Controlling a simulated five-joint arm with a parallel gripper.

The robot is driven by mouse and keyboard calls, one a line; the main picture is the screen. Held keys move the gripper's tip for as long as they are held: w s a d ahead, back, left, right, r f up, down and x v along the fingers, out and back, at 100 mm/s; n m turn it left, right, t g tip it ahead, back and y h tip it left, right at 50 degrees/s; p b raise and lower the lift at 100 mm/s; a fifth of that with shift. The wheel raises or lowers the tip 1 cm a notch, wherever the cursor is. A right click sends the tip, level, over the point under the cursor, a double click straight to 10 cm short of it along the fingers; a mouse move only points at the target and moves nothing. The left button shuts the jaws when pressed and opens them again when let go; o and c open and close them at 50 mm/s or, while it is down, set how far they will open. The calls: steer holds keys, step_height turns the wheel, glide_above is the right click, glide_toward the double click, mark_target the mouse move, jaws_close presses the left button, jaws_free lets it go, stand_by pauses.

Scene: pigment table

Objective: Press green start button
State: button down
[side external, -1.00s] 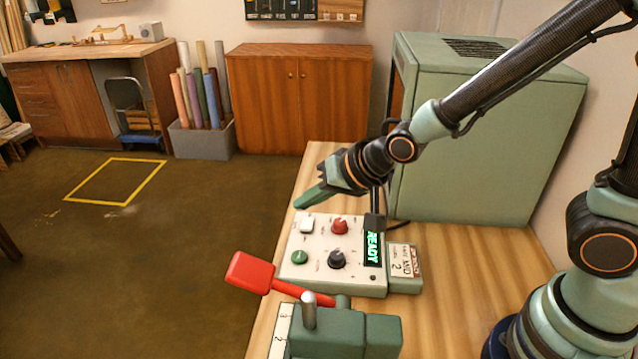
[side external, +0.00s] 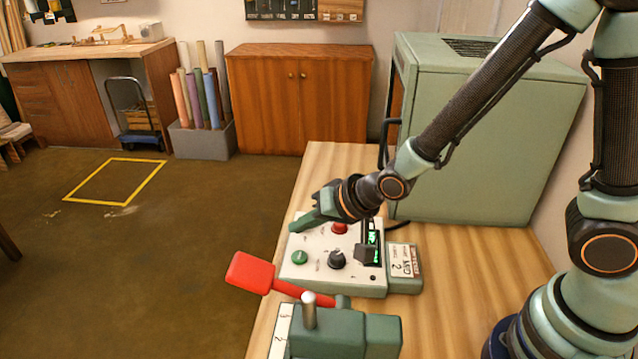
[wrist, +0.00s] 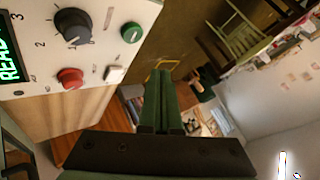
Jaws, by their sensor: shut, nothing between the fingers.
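The green button (side external: 299,257) is on the near left of the white control panel (side external: 315,281). It also shows in the wrist view (wrist: 131,33) at the panel's corner. My gripper (side external: 293,228) is shut and empty, with its green fingers over the panel's far left part, beyond the green button and apart from it. In the wrist view, the shut fingers (wrist: 160,75) point past the panel's edge. The white button (wrist: 115,75) shows in the wrist view; in the side view my gripper hides it. The red knob (side external: 339,228) and black knob (side external: 336,259) are on the panel.
A lever with a red paddle (side external: 250,273) stands near the panel's front left, on a green box (side external: 345,330). A large green cabinet (side external: 470,150) stands behind right. The wooden table (side external: 470,290) is clear at right.

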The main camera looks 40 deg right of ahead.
mark_target(304, 259)
steer(key=shift+f, duration=2.3)
steer(key=shift+f, duration=0.1)
steer(key=shift+f, duration=0.3)
steer(key=shift+f, duration=0.5)
stand_by(0.9)
steer(key=shift+r, duration=0.1)
stand_by(0.3)
steer(key=shift+r, duration=0.8)
steer(key=shift+r, duration=2.5)
